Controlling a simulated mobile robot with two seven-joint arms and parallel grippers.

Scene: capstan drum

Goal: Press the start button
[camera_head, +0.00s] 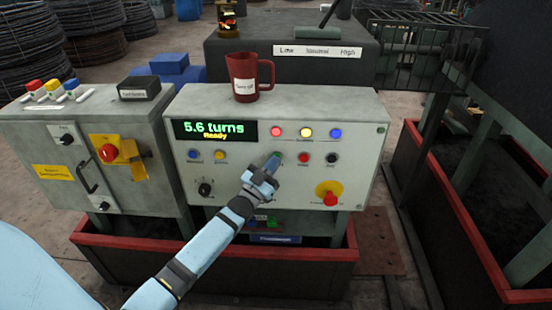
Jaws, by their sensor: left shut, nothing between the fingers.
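The control panel (356,140) is a light grey box with a green display (214,129) reading "5.6 turns Ready". A row of buttons runs across its middle: a blue one (192,154), a yellow one (220,155), a green one (278,155), a red one (303,157) and a black one (331,158). My left gripper (271,164) is shut and empty, with its tip at the green button, partly covering it. I cannot tell whether it touches the button. The button labels are too small to read. My right gripper is not in view.
A red mug (243,76) stands on the panel top. A red emergency knob (330,198) on yellow sticks out at the lower right. A second grey cabinet (60,150) with a red knob (108,152) stands left. A railing (420,50) is at the right.

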